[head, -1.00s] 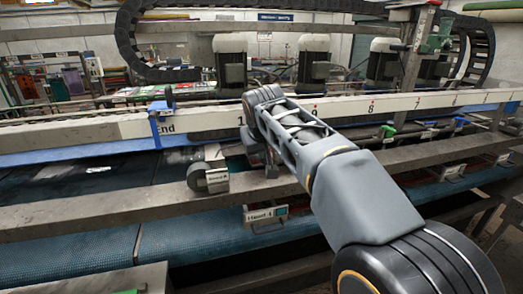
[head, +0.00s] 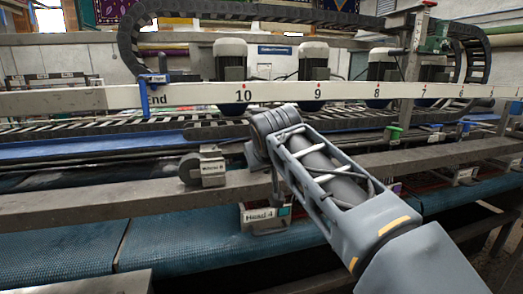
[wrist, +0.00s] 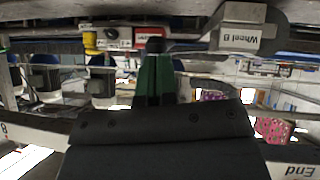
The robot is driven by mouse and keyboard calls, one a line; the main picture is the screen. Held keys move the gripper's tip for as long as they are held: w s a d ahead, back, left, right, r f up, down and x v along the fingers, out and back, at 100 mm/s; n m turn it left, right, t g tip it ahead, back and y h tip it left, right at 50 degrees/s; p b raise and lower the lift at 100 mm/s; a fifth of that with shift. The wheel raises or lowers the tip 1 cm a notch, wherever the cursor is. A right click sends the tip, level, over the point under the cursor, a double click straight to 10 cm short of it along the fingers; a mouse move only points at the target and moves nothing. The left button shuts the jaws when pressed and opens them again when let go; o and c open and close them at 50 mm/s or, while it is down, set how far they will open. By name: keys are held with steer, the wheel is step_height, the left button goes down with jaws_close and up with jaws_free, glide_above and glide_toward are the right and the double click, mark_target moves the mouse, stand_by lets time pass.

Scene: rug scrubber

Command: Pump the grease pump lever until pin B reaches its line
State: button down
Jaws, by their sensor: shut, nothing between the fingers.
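My gripper (wrist: 155,50) shows in the wrist view, shut and empty. In the head view my arm reaches to the rail beside a grey round housing (head: 188,168) with a small label plate (head: 213,168). A plate reading "Wheel B" (wrist: 240,38) appears upside down in the wrist view. I cannot make out the grease pump lever, pin B or its line in either view.
A white numbered beam (head: 190,97) crosses the head view behind my arm. A grey rail (head: 90,202) runs in front, above blue belts (head: 180,236). A "Head 4" box (head: 265,214) hangs below the rail.

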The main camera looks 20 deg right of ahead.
steer(key=f+b, duration=0.1)
steer(key=f+t+b, duration=0.1)
steer(key=b, duration=0.1)
steer(key=shift+s+f, duration=0.35)
steer(key=shift+f, duration=0.05)
steer(key=s+a+r+p, duration=0.2)
steer(key=s+r+p, duration=0.1)
steer(key=s+r, duration=0.5)
step_height(320, 180, up, 2)
steer(key=shift+s+r, duration=0.2)
steer(key=shift+s, duration=0.05)
steer(key=shift+a, duration=0.1)
stand_by(0.9)
steer(key=s+f+g, duration=0.2)
steer(key=f, duration=1)
steer(key=s+d+f+g+y, duration=0.1)
steer(key=s+f+g, duration=0.2)
steer(key=f, duration=1)
steer(key=s+d+f+g+y, duration=0.1)
steer(key=s+f+g, duration=0.2)
steer(key=f, duration=0.9)
steer(key=shift+s+f+m, duration=0.2)
steer(key=shift+f+m, duration=0.15)
steer(key=shift+m, duration=0.05)
